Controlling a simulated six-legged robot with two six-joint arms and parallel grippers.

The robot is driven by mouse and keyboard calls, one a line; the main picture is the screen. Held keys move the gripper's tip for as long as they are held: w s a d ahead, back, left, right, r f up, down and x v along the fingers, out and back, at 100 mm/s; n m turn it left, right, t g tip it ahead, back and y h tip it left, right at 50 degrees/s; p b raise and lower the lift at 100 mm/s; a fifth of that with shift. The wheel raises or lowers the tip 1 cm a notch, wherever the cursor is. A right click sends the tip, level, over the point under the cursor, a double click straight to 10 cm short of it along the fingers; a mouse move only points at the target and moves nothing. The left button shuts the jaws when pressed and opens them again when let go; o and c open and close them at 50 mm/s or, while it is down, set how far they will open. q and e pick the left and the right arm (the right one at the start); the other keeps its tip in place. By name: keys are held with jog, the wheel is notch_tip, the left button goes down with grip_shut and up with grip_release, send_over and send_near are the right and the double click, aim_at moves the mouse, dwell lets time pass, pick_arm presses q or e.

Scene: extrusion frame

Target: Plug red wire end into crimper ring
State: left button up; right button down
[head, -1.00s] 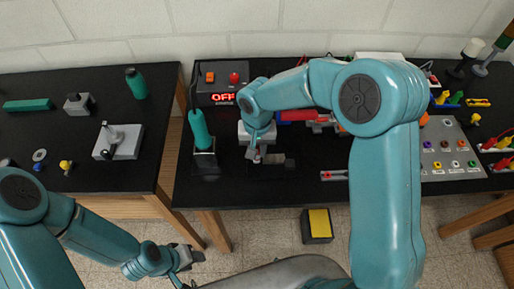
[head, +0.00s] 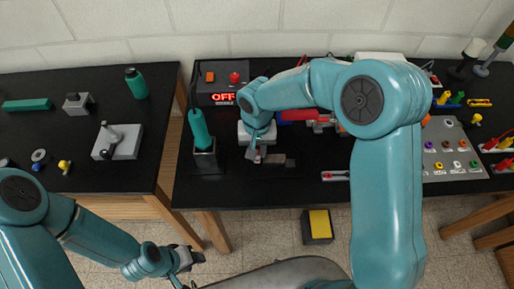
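My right gripper (head: 258,156) points down over the black middle table, in front of a small light-grey device (head: 243,135) that my arm partly covers. That device may be the crimper; no ring can be made out on it. A tiny reddish spot shows at the fingertips, too small to tell whether it is the red wire end or whether the fingers are shut on it. A dark grey flat part (head: 277,160) lies just right of the fingertips. My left gripper (head: 190,262) hangs low over the floor, away from the tables; its finger opening is unclear.
A teal-handled tool stands in a holder (head: 205,160) left of my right gripper. Behind it is a control box (head: 222,86) reading OFF. A grey connector panel (head: 452,155) is at right. The front table edge is mostly clear.

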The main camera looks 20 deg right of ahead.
dwell(0.6)
jog(key=c, duration=0.9)
grip_release()
